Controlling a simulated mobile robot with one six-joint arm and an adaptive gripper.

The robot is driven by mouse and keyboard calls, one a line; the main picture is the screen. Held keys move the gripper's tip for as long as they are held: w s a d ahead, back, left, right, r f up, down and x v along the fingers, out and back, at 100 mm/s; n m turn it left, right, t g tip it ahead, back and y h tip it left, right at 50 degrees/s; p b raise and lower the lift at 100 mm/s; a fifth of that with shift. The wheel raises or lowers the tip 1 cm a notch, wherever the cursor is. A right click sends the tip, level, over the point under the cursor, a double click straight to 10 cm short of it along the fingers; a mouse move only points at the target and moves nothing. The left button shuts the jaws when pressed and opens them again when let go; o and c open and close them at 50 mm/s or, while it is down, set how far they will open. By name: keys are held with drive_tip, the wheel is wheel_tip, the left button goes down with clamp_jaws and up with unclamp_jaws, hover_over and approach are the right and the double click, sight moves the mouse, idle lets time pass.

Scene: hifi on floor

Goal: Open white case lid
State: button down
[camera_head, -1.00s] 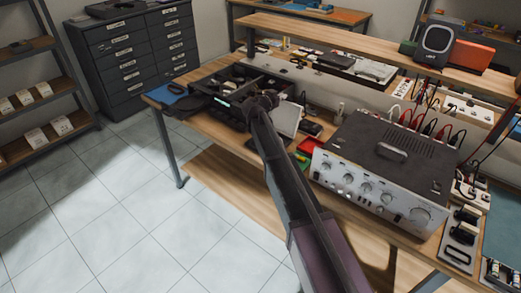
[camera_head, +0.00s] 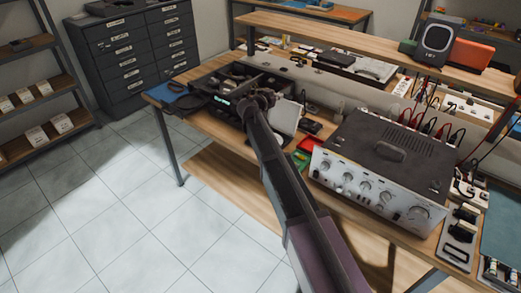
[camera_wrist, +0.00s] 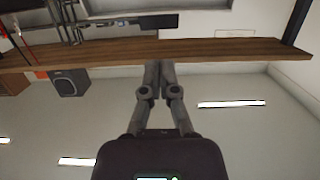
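A small white case or panel (camera_head: 287,116) stands tilted on the workbench, just right of my gripper in the head view. Its left side is partly hidden by my arm, and I cannot tell how its lid sits. My gripper (camera_head: 258,98) is over the bench beside it, in front of a black open tray. I cannot tell whether it touches the white case. In the wrist view, the two fingers of my gripper (camera_wrist: 159,68) are close together with nothing visible between them. The case does not show in the wrist view.
The black divided tray (camera_head: 235,82) lies behind my gripper. A raised shelf (camera_head: 340,40) runs along the back. The floor at left is clear.

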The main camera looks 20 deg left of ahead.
drive_tip(key=f+v, duration=0.1)
drive_tip(key=v, duration=0.5)
drive_tip(key=shift+s, duration=0.25)
drive_tip(key=shift+a+f, duration=0.1)
drive_tip(key=shift+a, duration=0.05)
idle(0.4)
